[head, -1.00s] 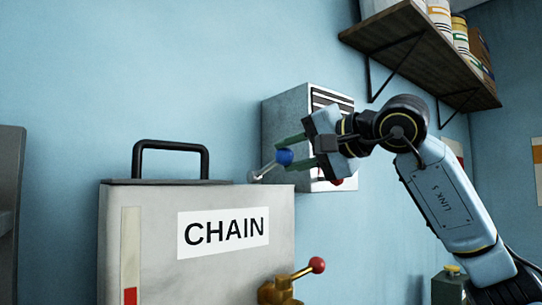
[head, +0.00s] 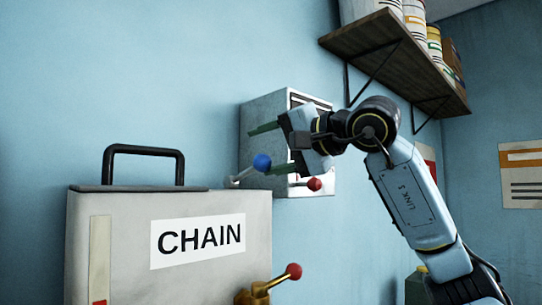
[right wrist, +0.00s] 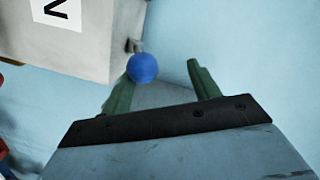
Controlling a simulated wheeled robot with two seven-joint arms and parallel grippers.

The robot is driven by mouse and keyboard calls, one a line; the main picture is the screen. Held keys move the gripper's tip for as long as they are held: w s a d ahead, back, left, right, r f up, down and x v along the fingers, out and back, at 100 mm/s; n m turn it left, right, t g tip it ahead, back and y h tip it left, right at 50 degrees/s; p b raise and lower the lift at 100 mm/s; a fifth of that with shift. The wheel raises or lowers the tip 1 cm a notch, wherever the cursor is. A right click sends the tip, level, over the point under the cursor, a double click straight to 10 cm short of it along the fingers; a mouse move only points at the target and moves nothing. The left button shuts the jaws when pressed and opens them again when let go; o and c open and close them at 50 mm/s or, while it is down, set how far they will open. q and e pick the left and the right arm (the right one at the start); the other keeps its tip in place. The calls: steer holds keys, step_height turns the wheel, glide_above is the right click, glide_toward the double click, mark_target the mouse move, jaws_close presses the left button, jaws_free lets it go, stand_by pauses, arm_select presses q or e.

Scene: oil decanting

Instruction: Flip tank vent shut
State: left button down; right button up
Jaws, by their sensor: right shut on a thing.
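The grey-white tank (head: 95,215) labelled CHAIN stands at the left in the head view. Its vent lever (head: 246,176) leans up and to the right from the tank's top right corner and ends in a blue ball (head: 262,162). My right gripper (head: 270,150) is at the ball, with its green fingers spread apart. In the right wrist view, the blue ball (right wrist: 143,68) lies near the tip of the left finger. A clear gap separates it from the right finger, so the fingers do not clasp it. My left gripper is not in view.
A brass valve with a red-knobbed lever (head: 293,272) projects at the tank's lower right. A metal wall box (head: 262,122) with a red knob (head: 314,184) is behind my gripper. A shelf (head: 400,60) with several cans hangs above my right arm.

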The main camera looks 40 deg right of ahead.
steer(key=shift+s+a, duration=0.1)
steer(key=shift+a, duration=0.05)
steer(key=s+d+r+b, duration=0.1)
steer(key=s+d, duration=0.1)
steer(key=s, duration=1.1)
steer(key=shift+d+r+b, duration=0.15)
steer(key=shift+r+b, duration=0.05)
steer(key=shift+b, duration=0.2)
